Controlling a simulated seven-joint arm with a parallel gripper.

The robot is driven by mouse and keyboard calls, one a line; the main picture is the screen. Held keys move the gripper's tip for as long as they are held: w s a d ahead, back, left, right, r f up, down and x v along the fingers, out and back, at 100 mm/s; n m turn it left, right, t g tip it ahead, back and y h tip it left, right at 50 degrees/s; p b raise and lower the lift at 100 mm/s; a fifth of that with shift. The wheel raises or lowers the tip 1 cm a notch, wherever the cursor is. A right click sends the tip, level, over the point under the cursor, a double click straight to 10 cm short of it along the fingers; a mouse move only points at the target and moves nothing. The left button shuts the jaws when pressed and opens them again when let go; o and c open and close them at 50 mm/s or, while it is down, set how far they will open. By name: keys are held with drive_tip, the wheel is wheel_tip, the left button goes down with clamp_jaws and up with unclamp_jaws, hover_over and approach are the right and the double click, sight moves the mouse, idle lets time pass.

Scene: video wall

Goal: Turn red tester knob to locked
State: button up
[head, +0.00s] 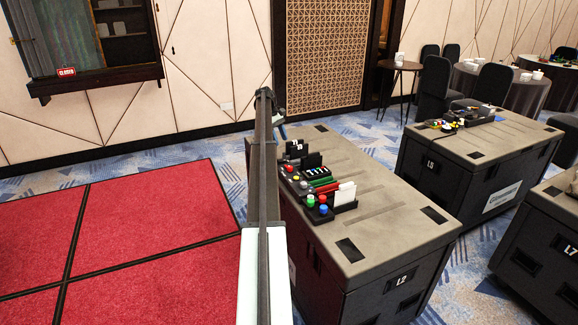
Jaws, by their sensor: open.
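A small dark control panel (304,186) lies on the near case, just right of my arm. Small coloured knobs or buttons stand on it. Another red one (290,168) is farther back. I cannot tell which is the tester knob, or read any lock marking or knob angle. My arm rises up the middle of the view, left of the panel. My gripper's fingers do not show, and nothing is seen touching the knobs.
The near case (385,215), marked L2, also bears black holders with cards and red and green rods beside the panel. A second case (480,145) with small items stands to the right. Red floor panels (140,230) lie to the left. The near case's right part is clear.

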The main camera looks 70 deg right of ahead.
sight(290, 167)
drive_tip(key=shift+n, duration=0.5)
drive_tip(key=x, duration=1.4)
drive_tip(key=shift+a, duration=0.1)
drive_tip(key=c, duration=1.1)
